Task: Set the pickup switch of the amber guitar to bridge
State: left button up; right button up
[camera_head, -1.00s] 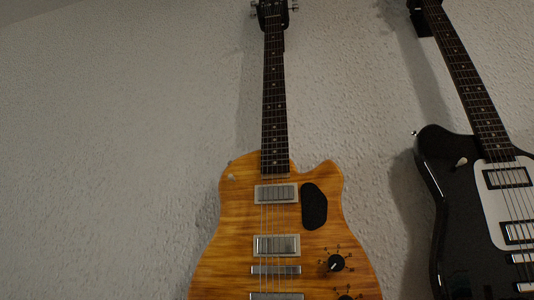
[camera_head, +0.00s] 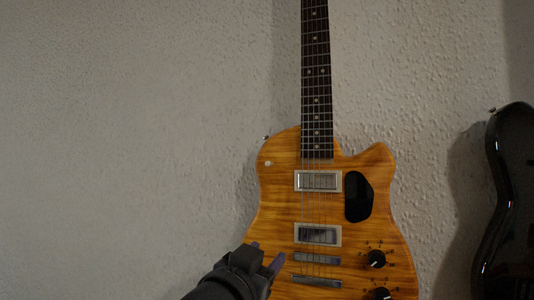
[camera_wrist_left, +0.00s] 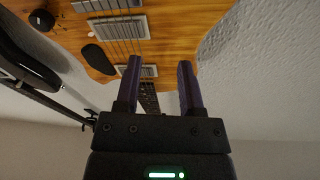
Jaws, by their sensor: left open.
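The amber guitar (camera_head: 350,222) hangs upright on the wall in the head view. Its pickup switch shows as a small pale tip (camera_head: 268,163) at the upper left of the body; its exact setting is too small to tell. My left gripper (camera_head: 266,254) is in front of the body's lower left edge, below the switch. In the left wrist view the guitar (camera_wrist_left: 175,30) appears upside down, and my left gripper (camera_wrist_left: 160,65) is open with nothing between its dark purple fingers. I cannot make out the switch there. My right gripper is in neither view.
A black guitar (camera_head: 510,200) hangs at the right edge. The amber guitar has strings, two pickups, a black oval plate (camera_head: 358,197) and dark knobs (camera_head: 376,259) on its front. The wall (camera_head: 130,130) to its left is bare.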

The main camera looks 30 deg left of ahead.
aim_at(266, 167)
pick_arm(q)
jog(key=s+a+r+t+y, duration=0.1)
jog(key=s+r, duration=0.1)
jog(key=r, duration=0.3)
jog(key=s+a+r+t, duration=0.1)
jog(key=s+r+t, duration=0.1)
jog(key=r, duration=0.3)
jog(key=shift+n, duration=0.3)
jog(key=p+x, duration=0.3)
jog(key=x, duration=0.1)
jog(key=p+x, duration=0.3)
jog(key=x, duration=0.2)
jog(key=shift+w+d+f, duration=0.1)
jog(key=shift+w, duration=0.3)
jog(key=shift+w+f+p, duration=0.1)
jog(key=shift+w+p, duration=0.2)
jog(key=shift+w, duration=0.05)
grip_shut()
